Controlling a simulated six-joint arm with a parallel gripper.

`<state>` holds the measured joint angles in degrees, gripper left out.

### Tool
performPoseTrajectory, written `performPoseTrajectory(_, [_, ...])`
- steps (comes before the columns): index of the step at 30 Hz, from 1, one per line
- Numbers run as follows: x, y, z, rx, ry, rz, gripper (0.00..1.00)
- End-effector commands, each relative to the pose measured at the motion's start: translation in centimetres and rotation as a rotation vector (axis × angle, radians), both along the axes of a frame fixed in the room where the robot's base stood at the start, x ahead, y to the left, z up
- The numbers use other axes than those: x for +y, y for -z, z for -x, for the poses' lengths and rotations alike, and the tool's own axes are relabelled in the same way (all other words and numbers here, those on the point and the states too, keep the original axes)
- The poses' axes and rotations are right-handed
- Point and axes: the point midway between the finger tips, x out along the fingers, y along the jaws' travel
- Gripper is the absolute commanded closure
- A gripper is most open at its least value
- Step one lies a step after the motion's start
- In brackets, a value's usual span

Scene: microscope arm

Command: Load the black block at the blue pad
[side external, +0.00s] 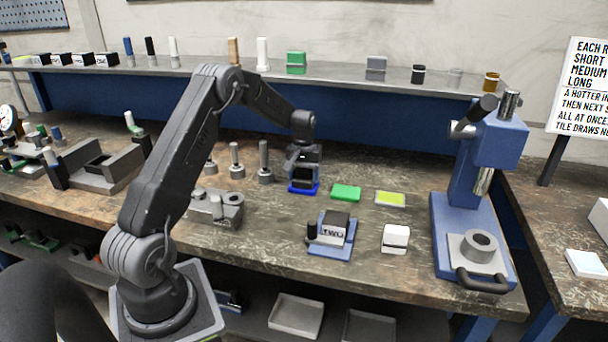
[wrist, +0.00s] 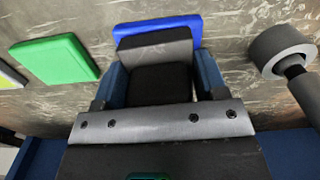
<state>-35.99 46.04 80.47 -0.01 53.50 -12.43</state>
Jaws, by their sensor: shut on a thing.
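The blue pad (side external: 303,189) lies on the bench below my gripper (side external: 304,177). In the wrist view the blue pad (wrist: 160,25) shows behind a black block (wrist: 157,85), which has a paler grey band along its far side. The block sits between the two blue fingers of my gripper (wrist: 160,72), which is shut on it. The block is over or on the near part of the pad; I cannot tell whether it touches the pad. In the side view the fingers mostly hide the block.
A green pad (side external: 346,192) and a yellow-green pad (side external: 390,199) lie to the right. A blue fixture (side external: 335,252) with a block marked "TWO", a white block (side external: 396,237) and a blue machine (side external: 466,220) stand nearby. Grey posts (side external: 265,163) stand close on the left.

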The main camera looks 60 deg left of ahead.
Motion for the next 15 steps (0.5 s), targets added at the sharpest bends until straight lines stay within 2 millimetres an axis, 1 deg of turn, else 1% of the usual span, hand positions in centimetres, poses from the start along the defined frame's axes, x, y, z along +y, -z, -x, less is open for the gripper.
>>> performPoseTrajectory(15, [0.02,0.52,-0.03,-0.001,0.000,0.000,0.60])
